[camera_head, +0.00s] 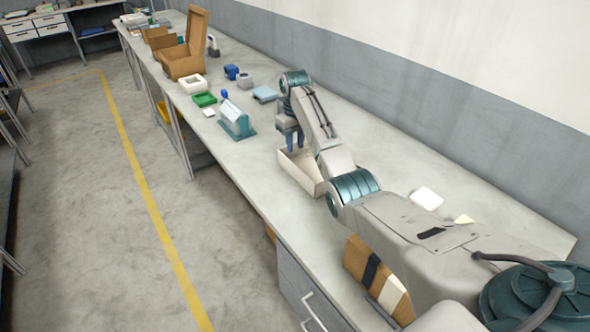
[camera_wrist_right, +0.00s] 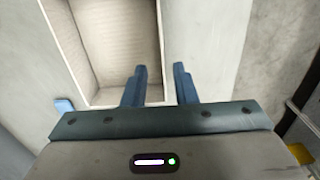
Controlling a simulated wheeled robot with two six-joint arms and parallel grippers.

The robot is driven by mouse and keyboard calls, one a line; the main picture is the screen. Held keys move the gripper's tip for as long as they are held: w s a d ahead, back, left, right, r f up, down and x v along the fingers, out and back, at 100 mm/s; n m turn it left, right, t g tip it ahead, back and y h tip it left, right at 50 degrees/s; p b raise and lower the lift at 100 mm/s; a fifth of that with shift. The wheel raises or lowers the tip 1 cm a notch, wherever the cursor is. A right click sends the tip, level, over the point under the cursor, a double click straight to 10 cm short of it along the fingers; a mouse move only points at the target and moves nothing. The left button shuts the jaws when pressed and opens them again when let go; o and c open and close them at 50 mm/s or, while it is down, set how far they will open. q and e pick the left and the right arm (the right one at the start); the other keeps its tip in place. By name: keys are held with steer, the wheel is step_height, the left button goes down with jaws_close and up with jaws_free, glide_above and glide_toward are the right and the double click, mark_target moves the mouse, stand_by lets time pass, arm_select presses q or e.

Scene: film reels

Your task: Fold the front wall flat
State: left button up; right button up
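A cream open-topped box (camera_head: 300,173) stands on the workbench near its front edge, below my right forearm. Its inside shows in the right wrist view, with the floor (camera_wrist_right: 110,42) and upright walls. The front wall (camera_wrist_right: 161,45) runs down the right side of the box in that view. My right gripper (camera_head: 294,140) points down at the box; in the right wrist view its two blue fingers (camera_wrist_right: 160,84) are apart. One finger lies over the inside of the box and the other outside the front wall. I cannot tell whether either touches it. My left gripper is not in view.
Left of the box stand a teal-based holder (camera_head: 236,122), a green tray (camera_head: 204,100), a white tray (camera_head: 193,84) and a large brown carton (camera_head: 184,60). A white block (camera_head: 427,198) lies on the right. The wall closes the bench's back; its front edge drops to the floor.

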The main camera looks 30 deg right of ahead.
mark_target(295, 167)
steer(key=f+p, duration=0.1)
steer(key=f, duration=0.3)
steer(key=f+p, duration=0.1)
steer(key=f, duration=0.4)
steer(key=shift+s+a, duration=0.1)
steer(key=shift+s, duration=0.1)
steer(key=shift+f, duration=0.35)
steer(key=shift+s, duration=0.1)
steer(key=shift+c, duration=0.4)
jaws_close()
